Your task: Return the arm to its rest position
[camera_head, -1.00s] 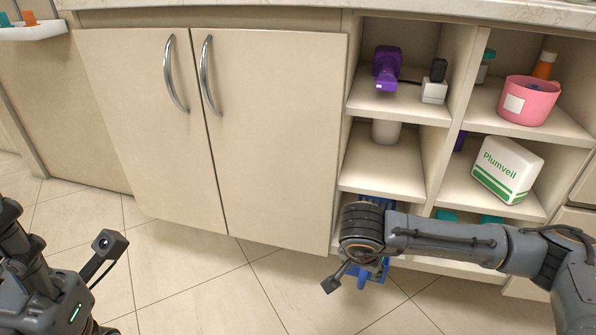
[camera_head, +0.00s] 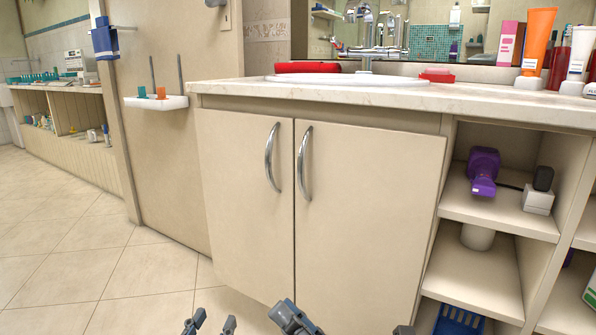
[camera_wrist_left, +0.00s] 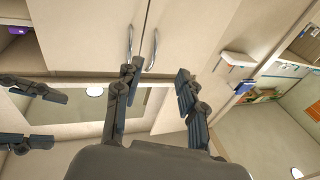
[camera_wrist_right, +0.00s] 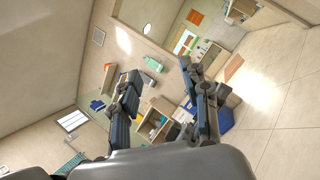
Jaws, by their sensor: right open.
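My left gripper (camera_head: 212,323) shows only its fingertips at the bottom edge of the head view. In the left wrist view (camera_wrist_left: 157,72) its two fingers stand apart with nothing between them. My right gripper (camera_head: 346,325) is also at the bottom edge of the head view, further right. In the right wrist view (camera_wrist_right: 160,70) its fingers are spread and empty. Both grippers are in front of the closed cabinet doors (camera_head: 245,205), and I see no contact. The arms behind the fingers are out of the head view.
The countertop (camera_head: 225,90) with a sink (camera_head: 345,79) runs above the doors. Open shelves to the right hold a purple device (camera_head: 482,170) and a blue basket (camera_head: 458,322). A white wall tray (camera_head: 155,102) hangs at left. The tiled floor (camera_head: 90,260) at left is clear.

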